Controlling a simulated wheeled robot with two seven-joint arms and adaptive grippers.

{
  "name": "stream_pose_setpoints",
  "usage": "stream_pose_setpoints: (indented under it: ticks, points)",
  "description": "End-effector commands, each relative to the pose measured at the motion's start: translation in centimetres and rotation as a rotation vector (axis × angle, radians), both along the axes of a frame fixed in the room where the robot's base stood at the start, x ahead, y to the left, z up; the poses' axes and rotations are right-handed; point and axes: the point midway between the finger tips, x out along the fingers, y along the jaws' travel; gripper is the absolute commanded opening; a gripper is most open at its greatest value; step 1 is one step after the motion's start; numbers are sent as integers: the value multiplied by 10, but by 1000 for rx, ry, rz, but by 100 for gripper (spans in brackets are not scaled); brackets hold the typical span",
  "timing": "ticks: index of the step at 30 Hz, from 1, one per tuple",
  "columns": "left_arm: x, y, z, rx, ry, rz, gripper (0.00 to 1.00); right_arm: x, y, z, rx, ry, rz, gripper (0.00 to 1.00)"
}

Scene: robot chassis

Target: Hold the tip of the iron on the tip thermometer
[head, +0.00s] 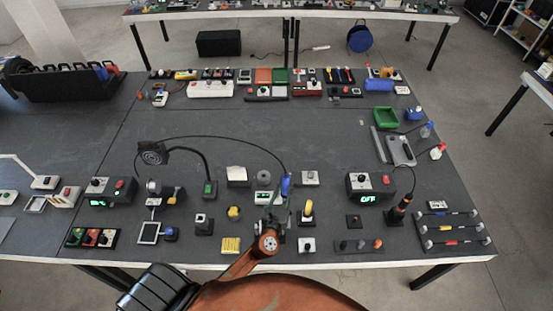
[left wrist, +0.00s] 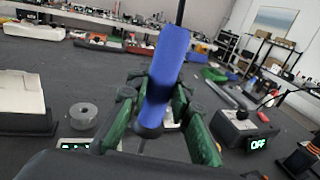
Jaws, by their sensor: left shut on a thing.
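My left gripper (head: 274,207) is shut on the blue handle of the soldering iron (head: 286,184). In the left wrist view the blue handle (left wrist: 165,72) stands nearly upright, leaning a little, between the green-sided fingers (left wrist: 150,112). A small device with a lit green display (left wrist: 75,147), perhaps the tip thermometer, is low and left of the fingers in the left wrist view. I cannot tell whether the tip touches anything. My right gripper is not in view.
A station with a lit display (head: 108,191) stands at the left; a cable arcs from the iron towards that side. A station reading OFF (head: 370,186) and an orange-black iron (head: 401,207) stand at the right. Small blocks and a grey roll (left wrist: 83,116) surround the gripper. The mid-table is mostly clear.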

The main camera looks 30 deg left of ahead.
Motion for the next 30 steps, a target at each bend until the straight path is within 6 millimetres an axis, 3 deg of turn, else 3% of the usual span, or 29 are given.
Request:
stream_pose_setpoints:
  ticks: [1,3,9,14,23,30]
  points:
    - [15,16,15,2,-3,35,0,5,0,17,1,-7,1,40]
    - [29,36,19,1,-2,78,0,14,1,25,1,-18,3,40]
    - [48,66,27,-1,2,144,0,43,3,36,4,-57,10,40]
    - [50,69,26,0,2,152,0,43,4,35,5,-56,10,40]
    - [50,69,27,2,0,152,0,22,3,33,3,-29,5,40]
    - [50,69,13,1,1,152,0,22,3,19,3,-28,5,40]
